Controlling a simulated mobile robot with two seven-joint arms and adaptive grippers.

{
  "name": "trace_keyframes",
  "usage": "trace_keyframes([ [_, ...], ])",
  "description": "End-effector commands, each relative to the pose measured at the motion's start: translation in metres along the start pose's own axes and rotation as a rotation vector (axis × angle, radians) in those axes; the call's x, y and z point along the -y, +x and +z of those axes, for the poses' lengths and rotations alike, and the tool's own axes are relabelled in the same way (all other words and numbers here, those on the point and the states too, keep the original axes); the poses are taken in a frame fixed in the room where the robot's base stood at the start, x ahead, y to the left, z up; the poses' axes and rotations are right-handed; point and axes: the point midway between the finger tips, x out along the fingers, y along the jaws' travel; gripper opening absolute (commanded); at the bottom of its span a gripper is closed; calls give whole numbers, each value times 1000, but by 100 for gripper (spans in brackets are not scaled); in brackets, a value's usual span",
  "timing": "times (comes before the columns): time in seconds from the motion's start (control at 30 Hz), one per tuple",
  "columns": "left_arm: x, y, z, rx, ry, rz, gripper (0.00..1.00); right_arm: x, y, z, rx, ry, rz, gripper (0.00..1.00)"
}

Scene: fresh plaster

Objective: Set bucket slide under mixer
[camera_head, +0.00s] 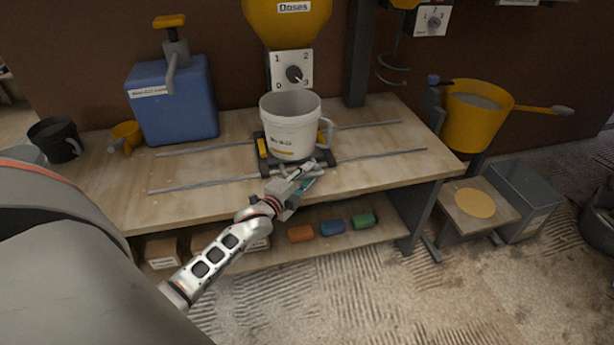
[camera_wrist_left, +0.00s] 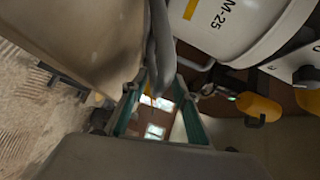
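A white bucket (camera_head: 290,126) stands upright on a dark slide (camera_head: 262,160) with yellow clamps, between two metal rails on the workbench. It also shows in the left wrist view (camera_wrist_left: 235,25). The yellow dosing hopper (camera_head: 288,20) with its dial is directly above it. The mixer's spiral whisk (camera_head: 391,70) hangs further right, beyond the bucket. My left gripper (camera_head: 308,176) is at the slide's front edge, just below the bucket. In the left wrist view its teal fingers (camera_wrist_left: 160,90) are apart, with a grey bar (camera_wrist_left: 162,45) between them; contact is unclear. My right gripper is not visible.
A blue container (camera_head: 172,103), a small yellow scoop (camera_head: 126,137) and a black pot (camera_head: 56,138) stand left on the bench. The rails (camera_head: 380,157) run clear to the right. A yellow bucket (camera_head: 470,125) stands beyond the bench's right end. The lower shelf holds coloured blocks (camera_head: 332,227).

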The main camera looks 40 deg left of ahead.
Motion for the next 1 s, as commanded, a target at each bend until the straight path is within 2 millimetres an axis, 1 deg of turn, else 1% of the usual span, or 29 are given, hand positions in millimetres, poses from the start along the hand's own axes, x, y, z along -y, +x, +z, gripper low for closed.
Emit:
trace_keyframes([
  [0.13,0,0,0,0,0,0,29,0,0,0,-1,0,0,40],
  [0.17,0,0,0,0,0,0,26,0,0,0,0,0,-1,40],
  [0.2,0,0,0,0,0,0,16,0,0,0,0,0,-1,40],
  [0.27,0,0,0,0,0,0,0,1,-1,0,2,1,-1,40],
  [0.53,0,1,-1,0,-1,0,0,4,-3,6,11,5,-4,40],
  [0.67,-1,7,-8,0,-3,1,0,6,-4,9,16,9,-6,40],
  [0.77,0,17,-18,-1,-5,-1,0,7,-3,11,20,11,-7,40],
  [0.87,-1,31,-32,-1,-5,0,0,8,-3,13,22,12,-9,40],
  [1.0,-2,56,-57,-3,-6,0,0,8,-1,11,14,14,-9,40],
])
